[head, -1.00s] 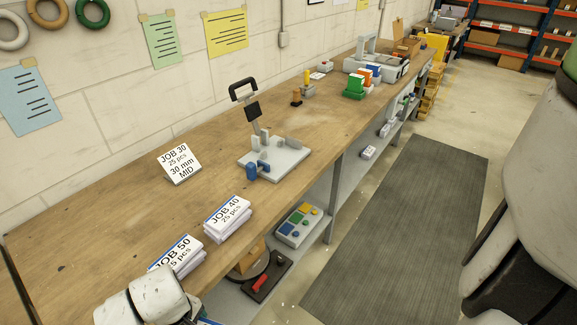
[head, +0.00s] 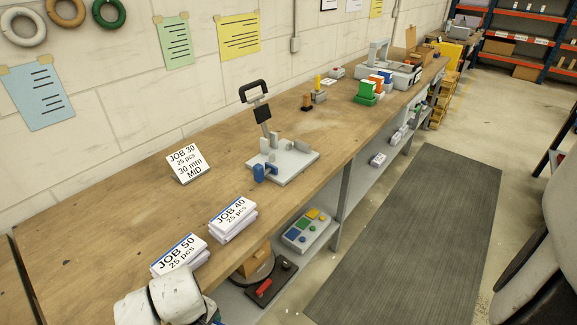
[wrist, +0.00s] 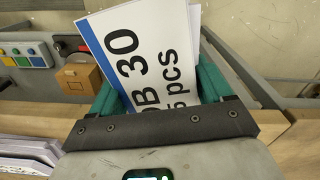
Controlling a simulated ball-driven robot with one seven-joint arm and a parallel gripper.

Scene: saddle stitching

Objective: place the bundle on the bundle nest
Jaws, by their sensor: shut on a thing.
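In the wrist view, a white paper bundle (wrist: 145,50) with a blue stripe, reading "30" and "pcs", is held between the teal fingers of my gripper (wrist: 157,85). The gripper is shut on it. In the head view, the bundle and the fingers are hidden; only a white part of my arm shows at the bottom left. A grey base fixture (head: 290,166) with upright blocks, a black-handled lever and a blue knob stands on the bench. I cannot tell which thing is the bundle nest.
Bundles marked JOB 40 (head: 232,219) and JOB 50 (head: 180,256) lie along the front of the wooden bench (head: 130,215). A JOB 30 sign (head: 186,164) stands behind. Green, white and orange blocks (head: 372,90) sit farther back. A button box (head: 307,231) is on the lower shelf.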

